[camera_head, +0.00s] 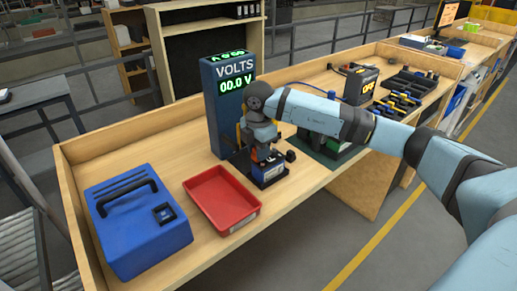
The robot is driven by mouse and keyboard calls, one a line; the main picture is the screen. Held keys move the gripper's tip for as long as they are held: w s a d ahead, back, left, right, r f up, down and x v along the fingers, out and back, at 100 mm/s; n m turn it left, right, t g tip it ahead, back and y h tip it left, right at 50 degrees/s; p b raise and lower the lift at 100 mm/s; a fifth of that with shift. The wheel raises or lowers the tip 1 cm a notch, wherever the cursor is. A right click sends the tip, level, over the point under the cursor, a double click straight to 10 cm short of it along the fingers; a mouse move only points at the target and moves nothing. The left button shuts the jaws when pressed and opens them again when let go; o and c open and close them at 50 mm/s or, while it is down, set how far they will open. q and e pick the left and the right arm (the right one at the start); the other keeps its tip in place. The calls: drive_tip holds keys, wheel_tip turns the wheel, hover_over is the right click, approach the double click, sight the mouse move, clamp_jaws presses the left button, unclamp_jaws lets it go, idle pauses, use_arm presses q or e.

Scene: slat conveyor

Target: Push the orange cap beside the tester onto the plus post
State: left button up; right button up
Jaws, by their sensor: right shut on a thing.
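The tester is a tall blue tower (213,110) marked VOLTS, and its green display reads 00.0 V. A small blue and dark battery (267,174) sits on a black base just right of the tester's foot. My right gripper (264,151) points down right over the battery. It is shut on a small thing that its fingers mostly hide. A bit of orange (254,155) shows at the fingers, which looks like the orange cap. The plus post is hidden behind the gripper, so I cannot tell whether the cap touches it. My left gripper is not in view.
An empty red tray (222,201) and a blue case (138,223) with a black handle stand left of the battery. A dark green-based unit (325,147) stands partly behind my right arm. Further right are a black tool box (360,84) and a sorting rack (401,94).

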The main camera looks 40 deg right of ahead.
drive_tip(key=shift+f, duration=0.3)
drive_tip(key=o, duration=1)
drive_tip(key=shift+c, duration=0.2)
drive_tip(key=shift+r, duration=0.45)
wheel_tip(320, 180, up, 13)
drive_tip(key=b, duration=0.1)
